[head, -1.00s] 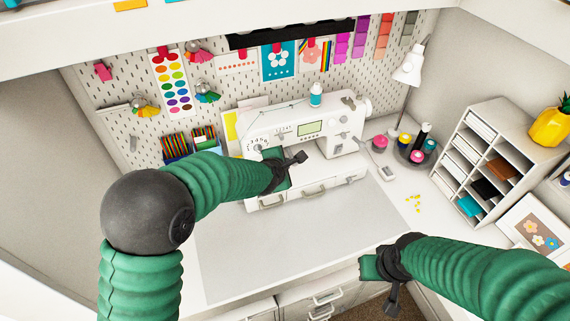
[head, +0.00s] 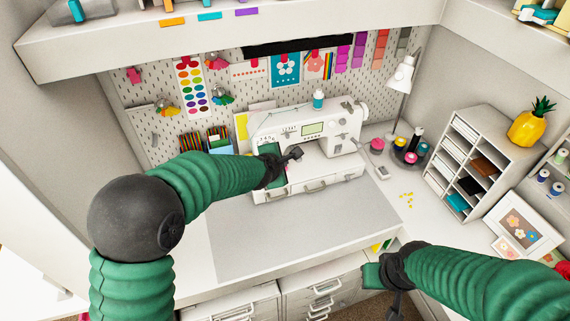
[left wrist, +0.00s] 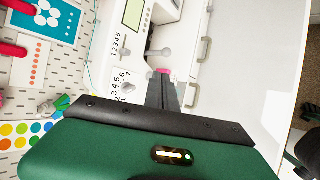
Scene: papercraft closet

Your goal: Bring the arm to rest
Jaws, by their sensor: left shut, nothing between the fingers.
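My left arm comes in from the left, and my left gripper (head: 294,154) is in front of the white sewing machine (head: 347,122) in the head view. In the left wrist view the left gripper (left wrist: 163,79) is shut and empty, with the machine's dial panel (left wrist: 122,75) close by. I cannot tell whether it touches the machine. My right gripper (head: 393,303) hangs at the lower right, in front of the desk edge and drawers. Its fingers are dark and partly cut off by the bottom edge, so its opening is unclear.
The grey mat (head: 300,218) in the desk's middle is clear. Spools on a round tray (head: 408,155), a lamp (head: 403,75) and a white paper organizer (head: 477,165) stand at the right. Pencil holders (head: 219,141) stand behind my left arm. Drawers (head: 325,290) are below the desk.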

